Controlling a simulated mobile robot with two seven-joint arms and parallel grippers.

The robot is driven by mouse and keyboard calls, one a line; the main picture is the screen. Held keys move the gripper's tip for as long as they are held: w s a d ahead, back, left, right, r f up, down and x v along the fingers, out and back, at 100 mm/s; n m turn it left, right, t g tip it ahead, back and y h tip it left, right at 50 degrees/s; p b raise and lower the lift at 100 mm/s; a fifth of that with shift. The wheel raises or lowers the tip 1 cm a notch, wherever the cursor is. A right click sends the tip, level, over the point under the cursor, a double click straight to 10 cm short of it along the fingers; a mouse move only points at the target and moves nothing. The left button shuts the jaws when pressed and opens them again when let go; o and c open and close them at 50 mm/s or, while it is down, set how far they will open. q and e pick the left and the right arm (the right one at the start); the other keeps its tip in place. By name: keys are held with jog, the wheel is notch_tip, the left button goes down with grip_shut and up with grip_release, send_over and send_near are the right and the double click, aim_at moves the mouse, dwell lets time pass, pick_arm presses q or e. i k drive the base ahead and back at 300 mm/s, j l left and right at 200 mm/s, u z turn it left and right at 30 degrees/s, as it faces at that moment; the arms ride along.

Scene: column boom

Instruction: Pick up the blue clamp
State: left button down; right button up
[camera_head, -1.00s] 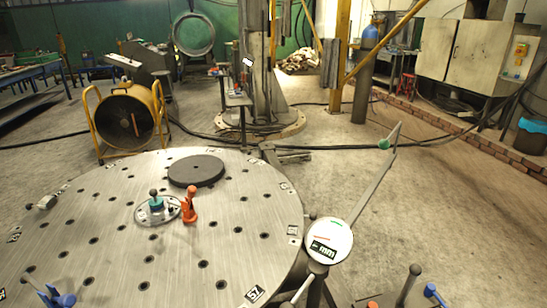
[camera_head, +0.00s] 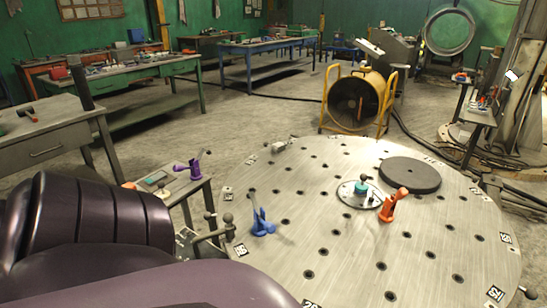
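A blue clamp (camera_head: 261,222) stands on the near left part of the round, perforated metal table (camera_head: 330,242), close to its edge. It has a blue foot and body with a thin grey lever rising from it. Nothing touches or covers it. Dark purple links of my own arm fill the lower left of the view, to the left of and nearer than the clamp. Neither of my grippers shows in the view.
On the table are an orange clamp (camera_head: 394,203), a teal-topped fixture (camera_head: 361,190), a dark disc (camera_head: 409,174) and a small grey block (camera_head: 280,146). A purple clamp (camera_head: 190,168) stands on a side stand at left.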

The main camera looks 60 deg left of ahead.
aim_at(258, 230)
jog(key=u, duration=2)
